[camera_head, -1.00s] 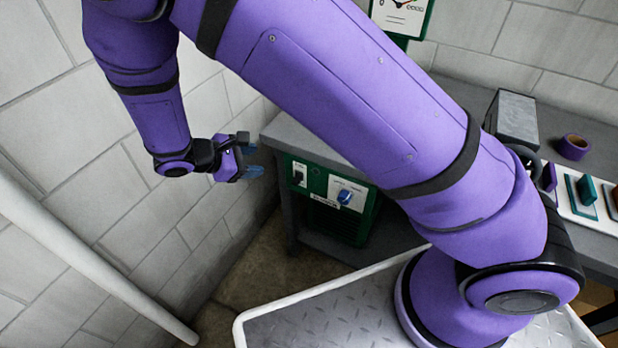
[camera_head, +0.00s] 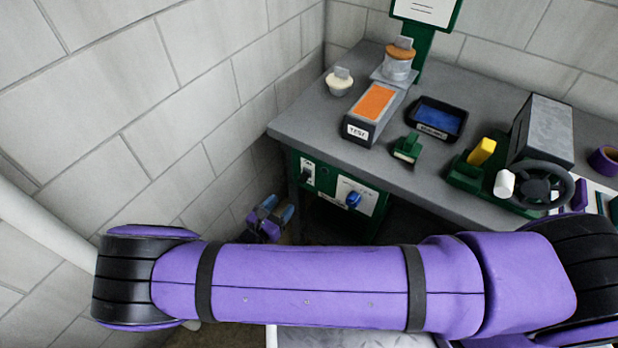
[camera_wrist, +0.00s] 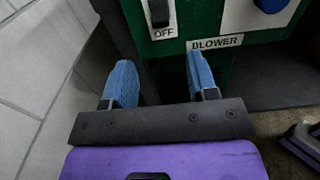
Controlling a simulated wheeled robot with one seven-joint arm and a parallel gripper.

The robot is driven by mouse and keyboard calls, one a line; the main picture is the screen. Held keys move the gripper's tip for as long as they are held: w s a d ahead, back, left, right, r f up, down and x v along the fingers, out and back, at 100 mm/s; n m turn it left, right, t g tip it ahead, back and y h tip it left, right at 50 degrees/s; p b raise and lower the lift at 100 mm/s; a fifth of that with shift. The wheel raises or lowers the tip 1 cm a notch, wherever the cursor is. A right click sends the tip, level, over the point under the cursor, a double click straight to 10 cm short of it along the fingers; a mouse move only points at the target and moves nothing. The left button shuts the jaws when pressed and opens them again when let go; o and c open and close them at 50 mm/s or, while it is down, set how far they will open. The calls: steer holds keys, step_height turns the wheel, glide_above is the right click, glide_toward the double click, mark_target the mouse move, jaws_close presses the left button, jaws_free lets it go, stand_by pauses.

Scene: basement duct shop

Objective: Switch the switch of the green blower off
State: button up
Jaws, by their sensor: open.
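The green blower (camera_head: 326,210) is mounted under the workbench's left front, with a label reading BLOWER in the wrist view (camera_wrist: 217,43). Its black rocker switch (camera_head: 307,173) sits on a white plate at the panel's left; in the wrist view the switch (camera_wrist: 159,12) shows above the word OFF, its top cut off by the frame edge. A blue knob (camera_head: 353,200) is on a white plate to the right. My gripper (camera_head: 276,211) is open and empty, left of and below the switch; in the wrist view its blue fingertips (camera_wrist: 158,80) are spread just below the switch plate. I cannot tell any contact.
The grey workbench (camera_head: 300,122) carries an orange-topped TEST block (camera_head: 376,103), a black tray (camera_head: 437,118), a black handwheel (camera_head: 540,186) and a grey box (camera_head: 541,130). A block wall (camera_head: 190,100) stands close on the left. A white pipe (camera_head: 45,235) runs along the left.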

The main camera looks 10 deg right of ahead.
mark_target(301, 182)
steer(key=x, duration=1)
steer(key=shift+w+d, duration=0.3)
